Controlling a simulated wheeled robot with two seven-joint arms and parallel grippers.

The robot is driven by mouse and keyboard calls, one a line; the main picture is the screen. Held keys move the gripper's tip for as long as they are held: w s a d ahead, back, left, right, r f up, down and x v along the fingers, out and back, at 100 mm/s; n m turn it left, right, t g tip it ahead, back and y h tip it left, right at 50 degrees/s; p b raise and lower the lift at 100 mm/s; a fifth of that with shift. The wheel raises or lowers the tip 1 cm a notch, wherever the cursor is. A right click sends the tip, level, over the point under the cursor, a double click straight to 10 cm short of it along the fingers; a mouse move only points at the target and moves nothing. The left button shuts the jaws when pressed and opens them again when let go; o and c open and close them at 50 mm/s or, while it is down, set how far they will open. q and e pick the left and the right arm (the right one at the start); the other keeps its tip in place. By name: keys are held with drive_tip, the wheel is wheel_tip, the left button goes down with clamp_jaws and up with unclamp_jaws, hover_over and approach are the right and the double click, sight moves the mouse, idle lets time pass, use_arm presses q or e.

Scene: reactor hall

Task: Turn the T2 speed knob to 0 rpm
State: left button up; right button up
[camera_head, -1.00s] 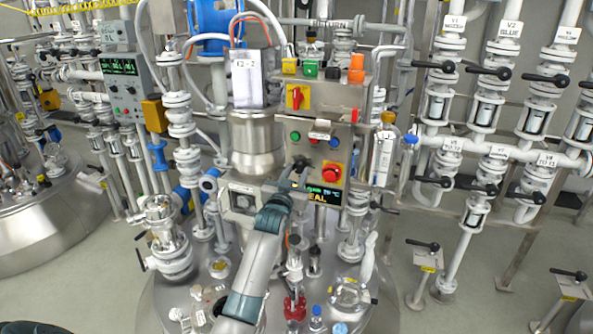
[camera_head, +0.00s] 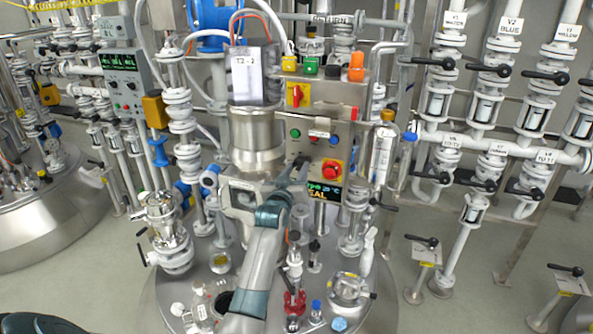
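The T2 control box (camera_head: 309,148) is a steel panel in front of the vessel marked T2. It carries a green button, a blue button and a red emergency stop (camera_head: 332,170) on yellow. A dark display (camera_head: 325,189) with green text sits low on it, its left part covered by my arm. The speed knob appears to be at the panel's lower left. My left gripper (camera_head: 296,172) covers that spot, so the knob's pointer and any contact are hidden. The finger gap cannot be made out. My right gripper is not in view.
A red rotary switch (camera_head: 296,95) on yellow sits just above the panel. Valve pipes (camera_head: 495,110) with black handles stand at right. Glass fittings and a red-based part (camera_head: 294,302) crowd the vessel lid below my arm.

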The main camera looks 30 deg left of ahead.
use_arm(q)
drive_tip(key=o, duration=0.3)
drive_tip(key=shift+s+d, duration=0.1)
drive_tip(key=shift+s, duration=0.05)
drive_tip(key=b+v, duration=0.4)
drive_tip(key=v, duration=1.3)
